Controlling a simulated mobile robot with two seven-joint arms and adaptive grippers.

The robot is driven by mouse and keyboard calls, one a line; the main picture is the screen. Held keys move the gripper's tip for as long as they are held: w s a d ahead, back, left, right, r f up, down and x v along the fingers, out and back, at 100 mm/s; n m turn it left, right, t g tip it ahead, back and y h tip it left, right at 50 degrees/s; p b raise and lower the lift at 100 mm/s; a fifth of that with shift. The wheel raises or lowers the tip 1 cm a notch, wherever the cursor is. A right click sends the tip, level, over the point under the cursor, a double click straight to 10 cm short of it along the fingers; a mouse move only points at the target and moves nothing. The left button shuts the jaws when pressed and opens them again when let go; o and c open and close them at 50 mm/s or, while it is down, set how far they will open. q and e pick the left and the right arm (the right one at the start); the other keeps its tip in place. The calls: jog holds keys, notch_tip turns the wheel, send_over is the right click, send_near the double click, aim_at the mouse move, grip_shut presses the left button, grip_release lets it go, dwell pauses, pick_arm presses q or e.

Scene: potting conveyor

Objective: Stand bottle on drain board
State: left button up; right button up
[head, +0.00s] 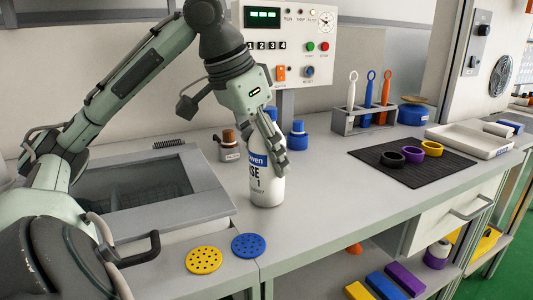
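A white bottle (266,188) with a blue label band and blue top stands upright in the middle of the head view, its base appearing to rest on the grey counter. My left gripper (278,154) points down at the bottle, with a finger lying over its right side. The other finger is hidden, so I cannot tell whether the grip is closed. A dark ribbed mat (419,180), which looks like the drain board, lies flat to the right. My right gripper is not in view.
Black (392,159), purple (413,155) and yellow (432,149) rings sit on the mat's back part. Yellow (203,260) and blue (247,246) perforated discs lie in front. Counter between bottle and mat is clear.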

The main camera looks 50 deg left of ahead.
pick_arm(q)
jog(key=o, duration=0.4)
jog(key=shift+r, duration=0.15)
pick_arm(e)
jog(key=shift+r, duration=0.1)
pick_arm(q)
jog(key=shift+r, duration=0.3)
jog(key=p+v, duration=0.2)
jog(key=v, duration=0.9)
jog(key=shift+s+r, duration=0.2)
jog(key=shift+s, duration=0.05)
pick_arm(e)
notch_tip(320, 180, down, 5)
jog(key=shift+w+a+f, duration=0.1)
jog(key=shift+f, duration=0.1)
